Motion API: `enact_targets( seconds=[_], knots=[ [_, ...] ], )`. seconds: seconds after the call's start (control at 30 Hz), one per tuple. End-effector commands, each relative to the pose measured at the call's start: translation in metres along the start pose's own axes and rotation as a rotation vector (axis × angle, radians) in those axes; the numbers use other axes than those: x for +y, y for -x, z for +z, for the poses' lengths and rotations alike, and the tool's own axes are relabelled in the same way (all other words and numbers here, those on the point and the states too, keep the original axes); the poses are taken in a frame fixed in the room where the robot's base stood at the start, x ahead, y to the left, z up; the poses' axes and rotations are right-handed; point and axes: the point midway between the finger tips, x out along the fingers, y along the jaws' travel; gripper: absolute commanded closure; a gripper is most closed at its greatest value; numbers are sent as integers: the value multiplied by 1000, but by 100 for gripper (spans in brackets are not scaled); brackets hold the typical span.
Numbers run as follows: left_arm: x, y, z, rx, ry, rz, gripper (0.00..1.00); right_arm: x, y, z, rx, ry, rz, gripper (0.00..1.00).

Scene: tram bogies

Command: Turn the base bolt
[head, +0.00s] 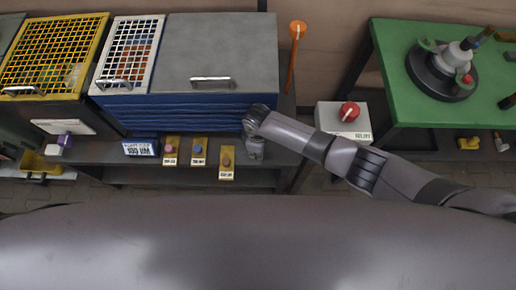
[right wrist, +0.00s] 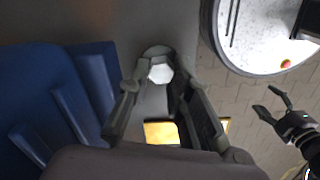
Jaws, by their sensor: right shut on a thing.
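My right gripper (head: 255,150) reaches down to the dark shelf beside the front right corner of the blue-sided cabinet. In the right wrist view its fingers (right wrist: 160,76) are closed on either side of a pale, many-sided bolt head (right wrist: 159,71). The bolt head sits in a round grey seat on a grey surface. I take it for the base bolt; in the head view it is hidden behind the gripper. My left gripper (right wrist: 277,108) shows at the right of the right wrist view, apart from the bolt, with its fingers spread and empty.
The blue cabinet (head: 200,112) stands close to the left of my right gripper. Yellow blocks with coloured knobs (head: 199,151) line the shelf (head: 120,176) further left. A white box with a red knob (head: 348,112) and a green table (head: 392,62) are to the right.

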Motion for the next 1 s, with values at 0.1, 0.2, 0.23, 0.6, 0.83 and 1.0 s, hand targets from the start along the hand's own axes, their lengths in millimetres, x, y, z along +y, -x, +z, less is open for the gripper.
enact_targets(
  seconds=[0.1,0.2,0.23,0.6,0.83,1.0],
  knots=[
    [0,0,0,0,0,0,41,0,0,0,1,43,1,100],
    [0,0,0,0,0,0,41,0,0,0,1,67,1,100],
    [0,0,0,0,0,0,41,0,0,0,1,72,1,100],
    [0,0,0,0,0,1,41,0,1,-1,2,89,1,100],
    [0,0,0,0,-1,1,41,0,1,-1,2,88,1,75],
    [1,0,0,0,-1,1,41,0,0,-1,2,88,1,64]
  ],
)
